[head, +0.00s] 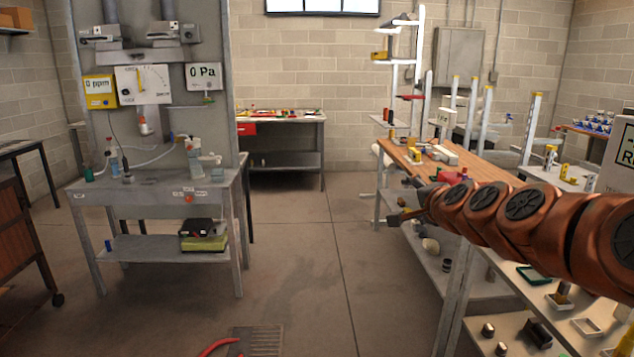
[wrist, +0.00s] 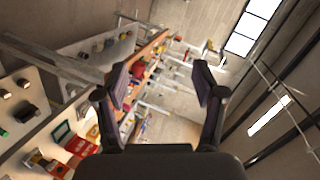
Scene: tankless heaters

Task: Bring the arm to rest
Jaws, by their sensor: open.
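My arm reaches in from the right edge of the head view as a row of copper-coloured joints. My gripper (head: 397,207) is at its far end, beside the front of the wooden-topped bench (head: 398,152). In the wrist view my gripper (wrist: 160,85) has its two dark fingers spread wide apart with nothing between them. The room behind it looks strongly tilted in that view.
A grey test bench (head: 150,183) with gauges stands at the left. A back table (head: 290,117) carries small coloured parts. Shelves with trays (head: 560,301) lie under my arm at the right. The middle floor (head: 300,255) is mostly clear, with a grate (head: 256,341) near the front.

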